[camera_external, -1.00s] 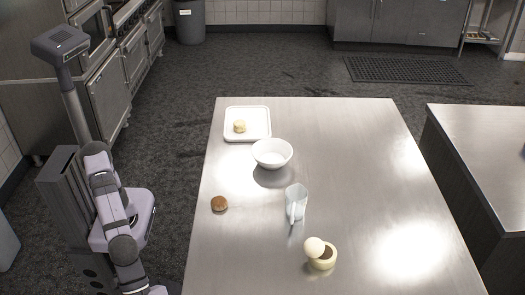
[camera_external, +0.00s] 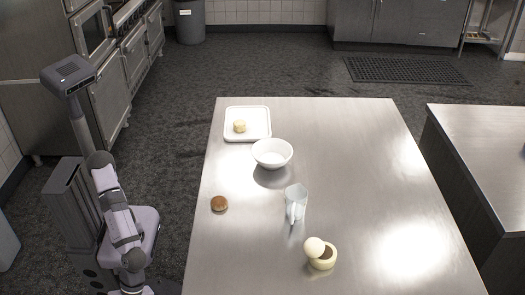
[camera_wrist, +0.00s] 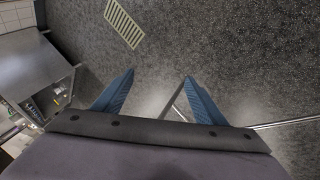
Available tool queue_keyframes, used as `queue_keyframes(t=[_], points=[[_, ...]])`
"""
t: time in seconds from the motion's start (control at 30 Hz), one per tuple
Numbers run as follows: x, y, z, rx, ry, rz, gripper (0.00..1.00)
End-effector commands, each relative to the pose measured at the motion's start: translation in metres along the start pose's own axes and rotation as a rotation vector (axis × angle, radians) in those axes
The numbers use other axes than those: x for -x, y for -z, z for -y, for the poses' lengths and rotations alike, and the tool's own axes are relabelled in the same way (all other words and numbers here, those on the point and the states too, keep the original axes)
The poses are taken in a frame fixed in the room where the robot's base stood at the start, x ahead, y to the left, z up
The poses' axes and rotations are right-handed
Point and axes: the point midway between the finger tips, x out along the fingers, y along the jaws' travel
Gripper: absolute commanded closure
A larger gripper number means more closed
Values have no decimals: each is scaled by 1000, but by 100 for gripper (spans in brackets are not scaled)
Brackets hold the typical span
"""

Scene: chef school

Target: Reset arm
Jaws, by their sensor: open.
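My gripper (camera_wrist: 158,90) shows in the wrist view with its two blue fingers spread apart and nothing between them. Dark speckled floor lies beyond the fingertips. In the external view my arm is at the left, beside the steel table (camera_external: 350,150), and its gripper end is not visible there. On the table stand a white tray (camera_external: 260,134) with a small yellowish round item (camera_external: 239,126) on it, a white bowl (camera_external: 272,153), a brown bun (camera_external: 219,203), a clear jug (camera_external: 296,203) and a cream pot (camera_external: 322,261) with a pale round lid (camera_external: 314,247) tilted against it.
Another steel counter (camera_external: 490,150) stands at the right. Ovens (camera_external: 110,90) line the left wall and a grey bin (camera_external: 190,22) is at the back. A dark mat (camera_external: 405,70) lies on the floor. The right side of the table is clear.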

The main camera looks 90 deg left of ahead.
Motion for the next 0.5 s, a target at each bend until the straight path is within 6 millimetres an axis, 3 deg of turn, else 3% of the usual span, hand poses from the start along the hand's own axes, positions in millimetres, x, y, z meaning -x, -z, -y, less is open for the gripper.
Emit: queue_keyframes(t=[0.03, 0.2, 0.4, 0.5], points=[[-13, -18, 8, 34, -27, 10, 35], [-29, -55, 12, 124, -111, 24, 35], [-42, -86, 19, 220, -186, 19, 35], [-36, -93, 31, 276, -184, 8, 35]])
